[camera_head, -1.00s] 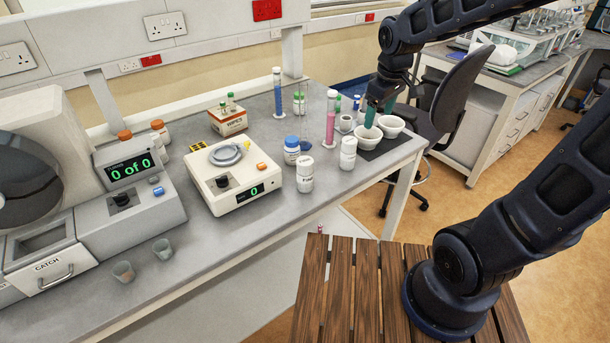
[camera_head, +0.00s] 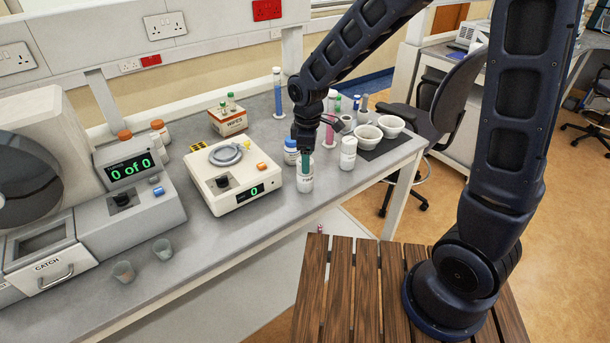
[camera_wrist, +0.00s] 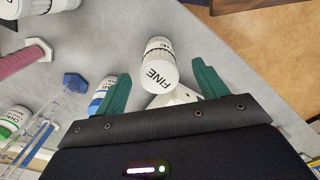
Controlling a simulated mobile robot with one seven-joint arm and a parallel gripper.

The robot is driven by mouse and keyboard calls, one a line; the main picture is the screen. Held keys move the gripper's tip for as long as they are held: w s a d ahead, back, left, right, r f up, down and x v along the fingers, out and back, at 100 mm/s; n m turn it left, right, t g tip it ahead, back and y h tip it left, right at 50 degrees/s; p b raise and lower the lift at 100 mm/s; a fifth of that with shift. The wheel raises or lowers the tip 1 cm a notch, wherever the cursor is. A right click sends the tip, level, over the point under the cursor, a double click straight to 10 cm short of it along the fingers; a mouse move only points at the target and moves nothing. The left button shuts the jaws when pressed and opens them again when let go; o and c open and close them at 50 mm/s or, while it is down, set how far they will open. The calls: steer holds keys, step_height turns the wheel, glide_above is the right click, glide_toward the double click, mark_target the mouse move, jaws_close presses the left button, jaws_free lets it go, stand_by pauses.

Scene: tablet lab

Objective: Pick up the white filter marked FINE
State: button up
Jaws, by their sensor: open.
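The white filter marked FINE (camera_wrist: 158,76) is a white capped cylinder with black lettering on top. In the wrist view it lies between the two green fingers of my gripper (camera_wrist: 161,70), with a gap on each side.
Another white bottle (camera_head: 348,153) stands to the right. A blue-capped bottle (camera_head: 290,150) is close behind the filter, partly hidden by my arm. White bowls (camera_head: 367,137) stand on a dark mat at the right. The bench front edge is near.

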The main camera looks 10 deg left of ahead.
steer(key=shift+w+a+f, duration=0.1)
steer(key=shift+a+f, duration=0.1)
steer(key=shift+f, duration=1.6)
steer(key=shift+w+a+f, duration=0.1)
steer(key=shift+a+f, duration=0.05)
steer(key=shift+f, duration=1.65)
steer(key=c, duration=1.1)
steer(key=shift+r, duration=0.1)
